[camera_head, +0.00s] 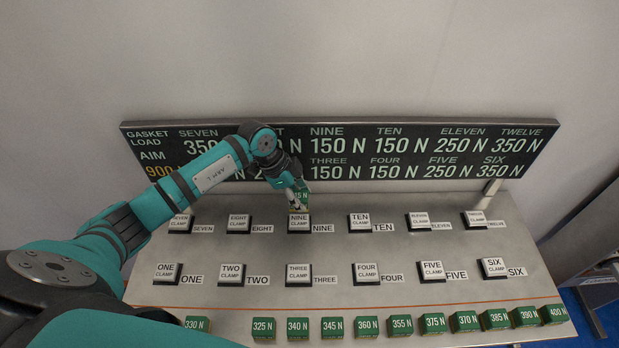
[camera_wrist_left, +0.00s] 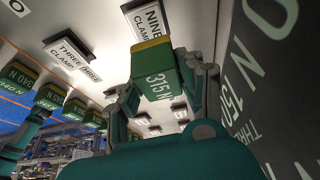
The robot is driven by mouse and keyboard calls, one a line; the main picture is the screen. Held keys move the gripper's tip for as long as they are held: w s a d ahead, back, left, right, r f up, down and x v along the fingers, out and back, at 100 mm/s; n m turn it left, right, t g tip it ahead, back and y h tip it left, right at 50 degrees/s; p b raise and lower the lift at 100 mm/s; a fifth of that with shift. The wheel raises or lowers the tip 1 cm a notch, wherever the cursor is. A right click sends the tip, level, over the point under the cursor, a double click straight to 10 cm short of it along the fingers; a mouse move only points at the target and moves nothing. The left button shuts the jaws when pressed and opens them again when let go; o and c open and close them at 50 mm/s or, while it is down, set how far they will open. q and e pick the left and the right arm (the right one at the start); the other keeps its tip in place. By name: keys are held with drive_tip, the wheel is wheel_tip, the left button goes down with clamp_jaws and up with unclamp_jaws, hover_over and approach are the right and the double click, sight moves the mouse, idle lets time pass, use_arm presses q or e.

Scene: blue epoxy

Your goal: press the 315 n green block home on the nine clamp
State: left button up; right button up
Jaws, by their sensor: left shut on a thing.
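The green block marked 315 N (camera_wrist_left: 157,82) is held between the fingers of my left gripper (camera_wrist_left: 165,95), which is shut on it. In the head view my left gripper (camera_head: 297,192) is just behind and above the nine clamp (camera_head: 299,223), and the green block (camera_head: 304,197) shows partly behind the fingers. The nine clamp is a white-topped square with a dark base, and its label also shows in the left wrist view (camera_wrist_left: 150,20). Whether the block touches the clamp cannot be told. My right gripper is not in view.
Several clamps stand in two rows on the grey panel, with the three clamp (camera_head: 298,274) in front. A row of green blocks, including the 340 N block (camera_head: 298,329), lines the front edge. A dark load board (camera_head: 440,155) stands close behind my gripper.

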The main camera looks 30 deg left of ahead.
use_arm(q)
drive_tip(key=shift+w, duration=0.3)
drive_tip(key=shift+s+r, duration=0.1)
drive_tip(key=shift+s, duration=0.05)
drive_tip(key=shift+s+r, duration=0.4)
drive_tip(key=shift+s, duration=0.3)
drive_tip(key=f+b, duration=0.1)
drive_tip(key=f, duration=0.1)
drive_tip(key=f+b, duration=0.1)
drive_tip(key=f, duration=0.2)
drive_tip(key=shift+w+f, duration=0.2)
drive_tip(key=shift+f, duration=0.15)
drive_tip(key=shift+f+b, duration=0.3)
drive_tip(key=shift+b, duration=0.05)
drive_tip(key=shift+f, duration=0.2)
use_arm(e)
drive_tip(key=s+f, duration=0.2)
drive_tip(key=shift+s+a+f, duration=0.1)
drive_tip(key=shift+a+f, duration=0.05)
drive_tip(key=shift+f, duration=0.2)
use_arm(q)
drive_tip(key=shift+f, duration=0.1)
